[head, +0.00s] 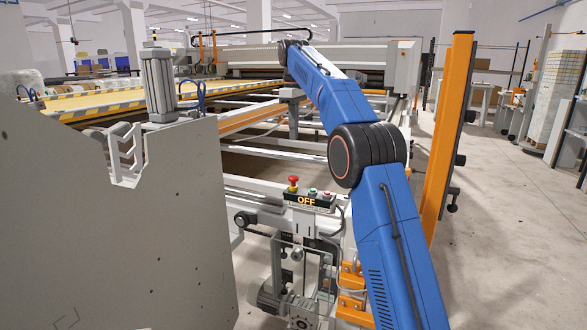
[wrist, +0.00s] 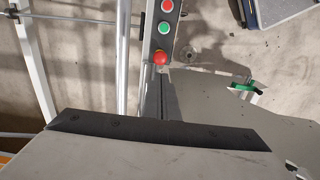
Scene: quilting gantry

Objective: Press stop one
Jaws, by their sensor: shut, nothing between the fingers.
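A control box (head: 310,201) with a lit OFF sign stands on the machine's near end. On top are a red mushroom button (head: 293,183) at the left, a small green button (head: 312,192) and a small red button at the right. In the wrist view the red mushroom button (wrist: 160,58) is nearest my gripper, then the green button (wrist: 164,28), then the flat red button (wrist: 167,6) at the top edge. My gripper (head: 293,135) is shut and empty, pointing down above and apart from the box. Its grey body fills the bottom of the wrist view.
A big grey panel (head: 100,220) with a notched edge stands left of the box. An orange post (head: 449,130) rises at the right. Machine rails (head: 265,115) lie behind the box. Open floor (head: 500,220) is at the right.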

